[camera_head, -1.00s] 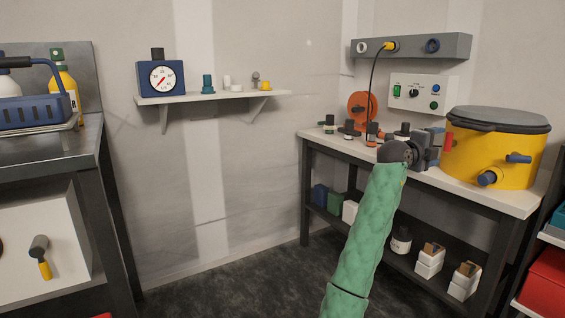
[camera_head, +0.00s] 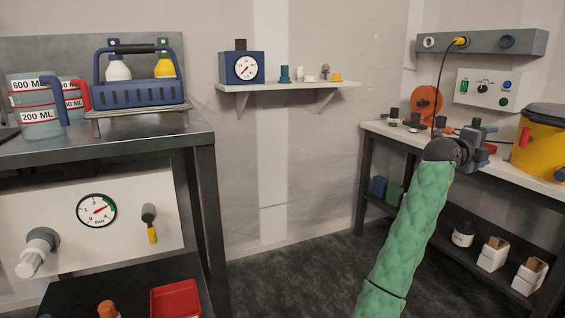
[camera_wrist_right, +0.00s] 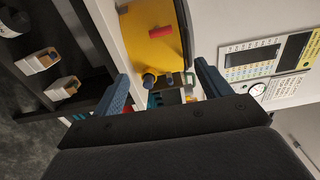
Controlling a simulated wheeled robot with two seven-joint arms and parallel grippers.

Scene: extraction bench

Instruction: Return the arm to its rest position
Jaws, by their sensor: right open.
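My right arm, in a green quilted sleeve, reaches up from the bottom of the head view. Its dark right gripper (camera_head: 474,143) is in front of the white-topped bench (camera_head: 545,183), left of the yellow container. In the right wrist view the right gripper (camera_wrist_right: 164,86) shows two blue fingers spread apart with nothing held between them. The yellow container (camera_wrist_right: 145,38) is seen beyond the fingers there. It also shows at the right edge of the head view (camera_head: 538,150), partly cut off. My left gripper is in neither view.
An orange disc (camera_head: 426,104) and small bottles stand on the bench near the gripper; a black cable (camera_head: 441,82) hangs above. A wall shelf (camera_head: 290,87) holds a dial timer (camera_head: 241,68). At left, a dark table (camera_head: 150,142) carries a blue basket (camera_head: 140,93). Open floor lies between.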

